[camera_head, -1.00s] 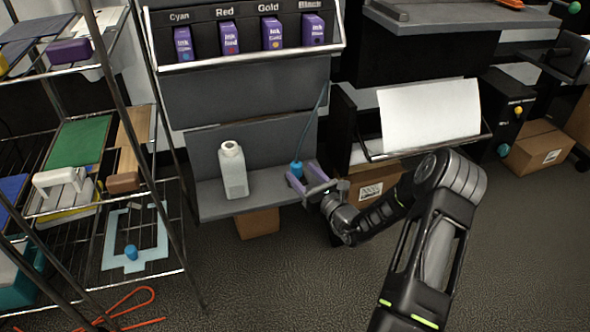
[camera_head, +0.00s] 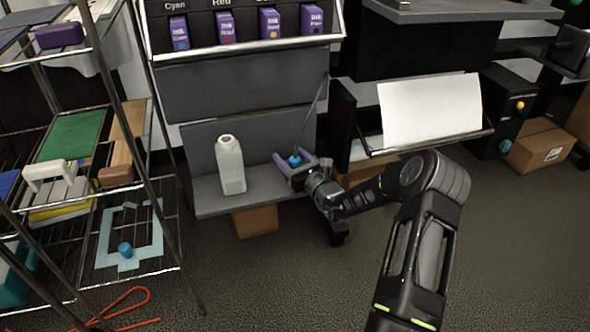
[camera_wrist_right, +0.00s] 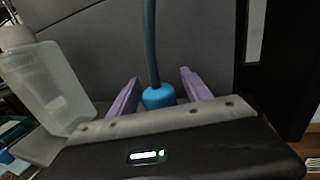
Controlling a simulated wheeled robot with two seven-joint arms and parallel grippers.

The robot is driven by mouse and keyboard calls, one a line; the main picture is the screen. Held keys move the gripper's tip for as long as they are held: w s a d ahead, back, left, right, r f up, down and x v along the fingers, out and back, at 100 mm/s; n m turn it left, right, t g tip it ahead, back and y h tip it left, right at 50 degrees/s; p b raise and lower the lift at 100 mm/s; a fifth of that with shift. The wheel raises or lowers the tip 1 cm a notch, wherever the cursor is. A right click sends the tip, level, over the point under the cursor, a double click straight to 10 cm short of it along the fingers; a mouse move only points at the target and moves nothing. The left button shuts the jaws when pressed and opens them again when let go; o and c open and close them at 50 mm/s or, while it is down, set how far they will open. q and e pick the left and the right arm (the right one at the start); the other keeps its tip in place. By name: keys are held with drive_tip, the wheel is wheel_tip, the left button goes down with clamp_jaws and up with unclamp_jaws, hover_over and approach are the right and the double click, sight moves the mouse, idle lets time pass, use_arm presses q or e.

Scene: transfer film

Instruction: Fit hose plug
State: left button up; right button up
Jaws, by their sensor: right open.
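A blue hose plug (camera_head: 295,161) hangs at the lower end of a dark hose (camera_head: 311,112) in front of the printer's grey panel. My right gripper (camera_head: 292,160) is open, with its purple fingers on either side of the plug. In the right wrist view the plug (camera_wrist_right: 159,97) sits between the two fingers, with a gap on each side. A whitish translucent bottle (camera_head: 230,166) stands upright and uncapped on the grey shelf (camera_head: 208,199), left of the gripper. It also shows in the right wrist view (camera_wrist_right: 45,85). My left gripper is not in view.
Ink cartridges (camera_head: 225,27) sit in a rack above. A wire shelf unit (camera_head: 165,150) with a blue cap-like piece (camera_head: 125,249) stands at the left. A paper tray (camera_head: 430,112) is at the right. A cardboard box (camera_head: 257,220) is under the shelf.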

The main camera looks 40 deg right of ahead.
idle(0.6)
clamp_jaws()
idle(0.4)
